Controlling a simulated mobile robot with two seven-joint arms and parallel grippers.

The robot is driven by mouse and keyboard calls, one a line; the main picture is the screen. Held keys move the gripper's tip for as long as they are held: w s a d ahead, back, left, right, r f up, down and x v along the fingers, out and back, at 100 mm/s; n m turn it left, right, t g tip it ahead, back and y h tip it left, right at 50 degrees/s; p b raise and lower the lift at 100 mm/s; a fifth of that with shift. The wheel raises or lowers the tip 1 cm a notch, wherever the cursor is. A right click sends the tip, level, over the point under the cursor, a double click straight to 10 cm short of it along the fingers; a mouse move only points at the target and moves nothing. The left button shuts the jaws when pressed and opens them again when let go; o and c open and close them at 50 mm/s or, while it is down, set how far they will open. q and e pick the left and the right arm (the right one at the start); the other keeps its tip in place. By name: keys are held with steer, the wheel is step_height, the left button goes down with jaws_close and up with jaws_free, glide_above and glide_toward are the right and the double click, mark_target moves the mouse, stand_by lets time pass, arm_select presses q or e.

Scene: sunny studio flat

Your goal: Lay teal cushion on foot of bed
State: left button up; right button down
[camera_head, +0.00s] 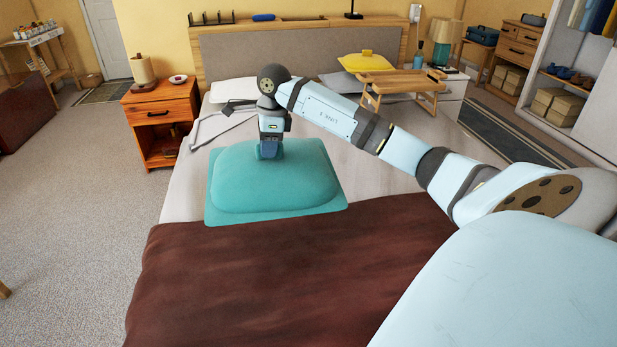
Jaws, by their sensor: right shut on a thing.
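The teal cushion (280,190) is a puffy rounded block with a flat border, in the middle of the head view. My right gripper (270,152) points down at the cushion's top near its far side and is shut on it. The bed (385,188) has a pale sheet and a dark brown blanket (290,280) across its near end. The cushion is over the pale sheet, with its near edge by the blanket's edge. I cannot tell whether it rests on the bed or hangs just above. My left gripper is not in view.
A wooden bed tray (405,82) and a yellow cushion (365,61) are on the bed's far right, near the pillows. An orange nightstand (160,115) stands left of the bed. The brown blanket is bare. Carpet (85,215) is clear at left.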

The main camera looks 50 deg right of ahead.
step_height(320, 180, down, 15)
steer(key=b, duration=0.2)
steer(key=shift+b, duration=0.3)
step_height(320, 180, down, 5)
steer(key=shift+r+b, duration=0.15)
steer(key=shift+b, duration=0.3)
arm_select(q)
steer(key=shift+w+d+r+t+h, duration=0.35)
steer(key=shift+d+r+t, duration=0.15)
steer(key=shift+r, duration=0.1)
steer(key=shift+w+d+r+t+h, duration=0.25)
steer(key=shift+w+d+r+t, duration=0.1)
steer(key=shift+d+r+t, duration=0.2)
arm_select(e)
steer(key=c, duration=0.9)
jaws_free()
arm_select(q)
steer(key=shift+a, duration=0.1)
